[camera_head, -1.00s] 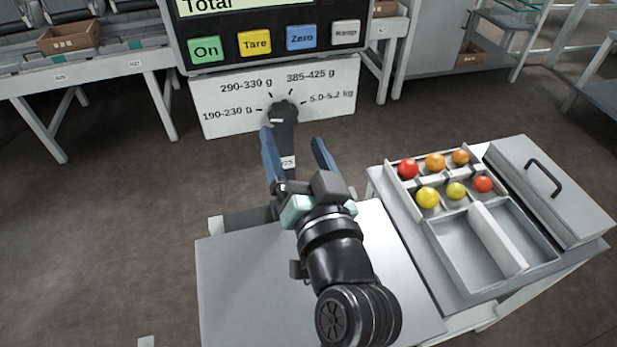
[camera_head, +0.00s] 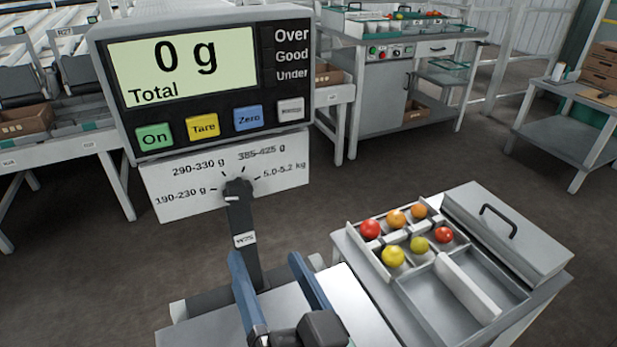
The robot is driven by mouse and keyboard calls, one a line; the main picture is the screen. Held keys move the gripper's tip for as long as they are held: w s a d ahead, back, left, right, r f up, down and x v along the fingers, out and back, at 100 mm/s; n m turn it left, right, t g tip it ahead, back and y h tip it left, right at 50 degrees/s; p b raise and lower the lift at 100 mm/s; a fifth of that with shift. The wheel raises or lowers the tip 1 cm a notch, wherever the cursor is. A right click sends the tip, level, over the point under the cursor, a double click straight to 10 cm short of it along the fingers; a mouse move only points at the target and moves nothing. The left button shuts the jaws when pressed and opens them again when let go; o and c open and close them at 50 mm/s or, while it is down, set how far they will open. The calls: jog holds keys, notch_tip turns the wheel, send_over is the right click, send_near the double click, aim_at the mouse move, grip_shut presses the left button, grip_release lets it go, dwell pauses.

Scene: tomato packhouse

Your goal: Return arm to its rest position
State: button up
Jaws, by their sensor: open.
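My gripper (camera_head: 266,258) is at the bottom centre of the head view. Its two blue fingers are spread apart, with nothing between them. The fingers point toward the scale's dark post (camera_head: 244,222), above the scale's grey plate (camera_head: 205,327). The rest of my arm runs out of the bottom edge. The scale display (camera_head: 180,70) reads 0 g Total, with On, Tare, Zero and one more button beneath. A black dial knob (camera_head: 237,188) sits on the white panel (camera_head: 168,180) below it.
A divided tray (camera_head: 355,242) at the right holds red, orange and yellow tomatoes (camera_head: 393,256), beside empty compartments. A grey lid with a black handle (camera_head: 498,220) lies next to it. Benches (camera_head: 350,80) stand behind. Brown floor (camera_head: 80,290) is open at the left.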

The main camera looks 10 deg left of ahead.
jog(key=w+d+r+t+h, duration=0.2)
jog(key=r+t, duration=0.1)
jog(key=r, duration=0.5)
jog(key=w+d+r+t+h, duration=0.1)
jog(key=w+d+r+t, duration=0.1)
jog(key=r, duration=0.5)
jog(key=s+d+r+t+h, duration=0.2)
jog(key=r+t, duration=0.1)
jog(key=r, duration=0.4)
jog(key=s+d+r+m+t+h, duration=0.1)
jog(key=s+r+t+h, duration=0.15)
jog(key=r, duration=0.45)
jog(key=s+d+r+t+h, duration=0.2)
jog(key=r+h, duration=0.1)
jog(key=r, duration=0.4)
notch_tip(320, 180, up, 21)
jog(key=p, duration=2.2)
jog(key=shift+w+p, duration=0.4)
jog(key=shift+w, duration=0.05)
